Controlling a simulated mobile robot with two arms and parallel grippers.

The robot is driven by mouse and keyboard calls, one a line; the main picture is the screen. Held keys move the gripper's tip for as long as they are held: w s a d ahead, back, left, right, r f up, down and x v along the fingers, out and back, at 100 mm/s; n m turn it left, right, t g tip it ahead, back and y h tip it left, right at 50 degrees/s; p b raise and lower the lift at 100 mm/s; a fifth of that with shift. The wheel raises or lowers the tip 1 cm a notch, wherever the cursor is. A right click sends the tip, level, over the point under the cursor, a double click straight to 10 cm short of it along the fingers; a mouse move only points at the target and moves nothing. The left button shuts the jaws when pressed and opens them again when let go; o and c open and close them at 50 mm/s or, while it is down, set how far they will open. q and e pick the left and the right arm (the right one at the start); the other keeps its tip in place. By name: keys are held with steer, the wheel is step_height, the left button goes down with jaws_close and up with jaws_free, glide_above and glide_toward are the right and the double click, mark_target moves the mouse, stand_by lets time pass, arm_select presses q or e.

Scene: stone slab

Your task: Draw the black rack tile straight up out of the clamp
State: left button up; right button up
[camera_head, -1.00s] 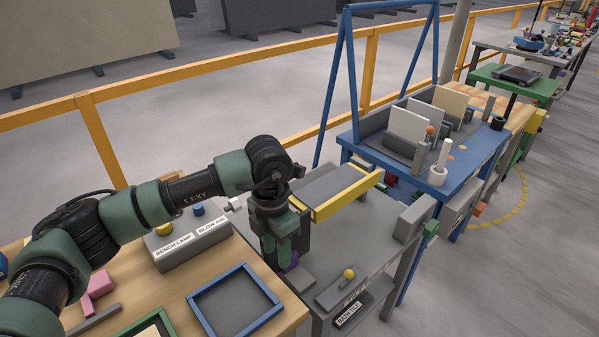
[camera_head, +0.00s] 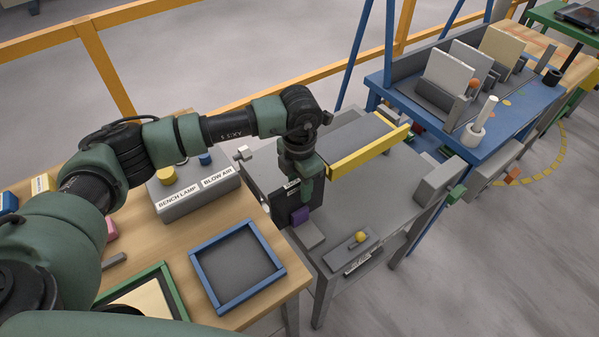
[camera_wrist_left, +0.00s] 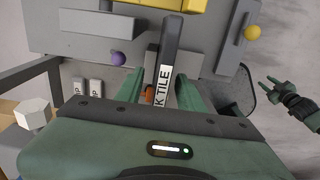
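My left gripper (camera_head: 308,190) is above and around the tile's edge. In the left wrist view its green fingers (camera_wrist_left: 162,90) are apart, one on each side of the tile, with a gap on the left. The clamp's jaws are largely hidden by tile and gripper; a purple part (camera_head: 300,215) shows beside it. My right gripper (camera_wrist_left: 275,88) shows open and empty at the right of the wrist view.
A yellow bar (camera_head: 368,148) edges the bench close to my left gripper. A grey plate with a yellow knob (camera_head: 360,237) lies to the right. A grey control box (camera_head: 198,192) and an empty blue-framed tray (camera_head: 236,267) are on the wooden table at left.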

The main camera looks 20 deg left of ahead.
arm_select(q)
steer(key=shift+f, duration=0.35)
jaws_close()
steer(key=shift+r, duration=0.1)
stand_by(1.1)
